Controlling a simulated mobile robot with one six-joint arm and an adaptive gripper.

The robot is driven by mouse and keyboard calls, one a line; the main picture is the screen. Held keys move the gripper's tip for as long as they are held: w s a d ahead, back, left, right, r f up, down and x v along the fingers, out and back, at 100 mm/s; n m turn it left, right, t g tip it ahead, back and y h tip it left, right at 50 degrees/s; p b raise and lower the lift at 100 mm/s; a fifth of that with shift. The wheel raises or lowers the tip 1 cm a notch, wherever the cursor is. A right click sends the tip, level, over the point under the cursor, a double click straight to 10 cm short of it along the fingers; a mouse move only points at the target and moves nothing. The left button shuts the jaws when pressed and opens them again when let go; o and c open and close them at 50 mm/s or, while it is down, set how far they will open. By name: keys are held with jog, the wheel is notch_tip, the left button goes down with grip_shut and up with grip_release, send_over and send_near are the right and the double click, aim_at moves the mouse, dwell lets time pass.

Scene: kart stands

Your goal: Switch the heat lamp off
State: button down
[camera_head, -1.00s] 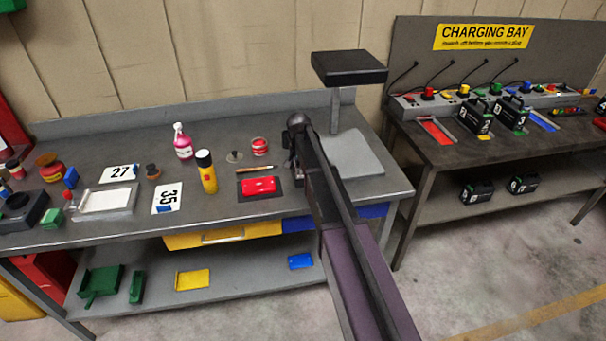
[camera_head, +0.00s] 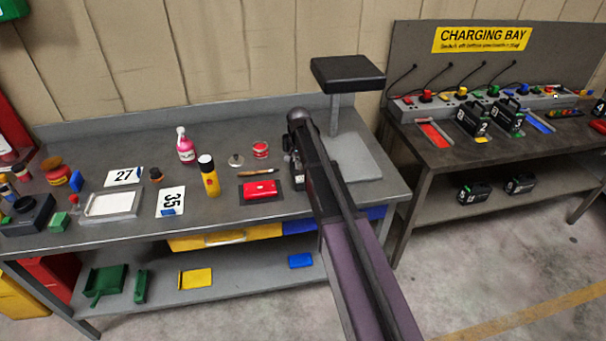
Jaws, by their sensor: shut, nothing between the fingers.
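The heat lamp (camera_head: 347,73) appears to be the flat black head on a grey post, standing at the right end of the near workbench above a light grey plate (camera_head: 365,160). I cannot make out its switch or whether it is lit. My arm reaches up across the bench's right part and covers the area left of the post. My gripper (camera_head: 296,176) shows only in part, dark, at the left side of the arm's far end. It is shut and empty, over the bench between the red case and the grey plate.
A red case (camera_head: 261,189) on a dark mat, a wooden-handled tool (camera_head: 258,172), a red tin (camera_head: 260,150) and a yellow can (camera_head: 208,175) lie left of my gripper. The charging bench (camera_head: 480,150) stands to the right, past a floor gap.

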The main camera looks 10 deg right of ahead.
jog(key=shift+r+p, duration=1.05)
jog(key=shift+r, duration=0.25)
jog(key=s+n, duration=0.6)
jog(key=s, duration=2.3)
